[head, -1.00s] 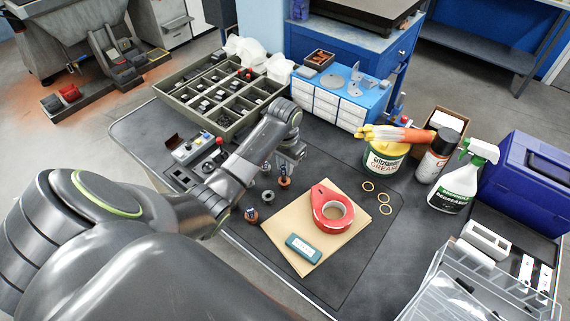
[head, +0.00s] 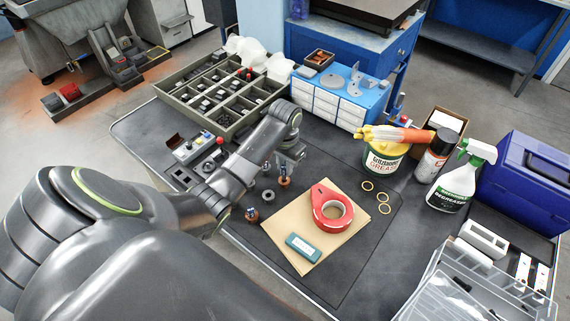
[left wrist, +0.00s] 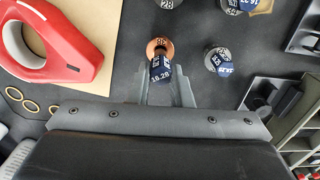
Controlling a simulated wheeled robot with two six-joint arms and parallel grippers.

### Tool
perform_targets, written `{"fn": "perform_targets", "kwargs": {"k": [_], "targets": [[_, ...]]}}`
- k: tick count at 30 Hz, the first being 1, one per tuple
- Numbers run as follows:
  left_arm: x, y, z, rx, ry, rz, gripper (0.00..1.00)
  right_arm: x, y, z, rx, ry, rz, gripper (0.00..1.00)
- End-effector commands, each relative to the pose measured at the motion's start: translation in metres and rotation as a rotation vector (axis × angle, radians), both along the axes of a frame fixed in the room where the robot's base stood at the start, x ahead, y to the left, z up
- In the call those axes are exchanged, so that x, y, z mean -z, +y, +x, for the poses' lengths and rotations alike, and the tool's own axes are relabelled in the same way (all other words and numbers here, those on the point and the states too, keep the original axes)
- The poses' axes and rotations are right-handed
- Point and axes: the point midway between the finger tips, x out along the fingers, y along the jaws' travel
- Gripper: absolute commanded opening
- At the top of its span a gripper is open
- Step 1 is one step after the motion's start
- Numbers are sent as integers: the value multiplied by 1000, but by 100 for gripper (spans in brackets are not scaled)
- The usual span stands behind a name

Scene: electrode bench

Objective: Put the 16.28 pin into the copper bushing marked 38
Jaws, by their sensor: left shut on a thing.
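My left gripper (left wrist: 165,92) is shut on the 16.28 pin (left wrist: 159,73), which has a dark blue label with white figures. The pin is at a copper bushing (left wrist: 158,44) whose rim mark looks like 38, upside down in the left wrist view. Its lower end overlaps the bushing's bore there; I cannot tell whether it is inside or just above. In the head view the left gripper (head: 289,158) hangs over this copper bushing (head: 285,183). My right gripper is not in view.
Grey bushings stand close by, one marked 28 (left wrist: 167,3) and one with a blue-labelled pin (left wrist: 216,58). Another copper bushing (head: 252,216) stands nearer the front. A red tape dispenser (head: 321,203) lies on a cardboard sheet (head: 325,246). A divided tray (head: 178,96) is behind.

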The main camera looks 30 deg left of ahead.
Motion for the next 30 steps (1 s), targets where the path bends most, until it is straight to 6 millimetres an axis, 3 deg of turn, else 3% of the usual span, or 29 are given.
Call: {"fn": "perform_targets", "kwargs": {"k": [30], "targets": [[26,0,0,0,1,-1,0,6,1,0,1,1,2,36]]}}
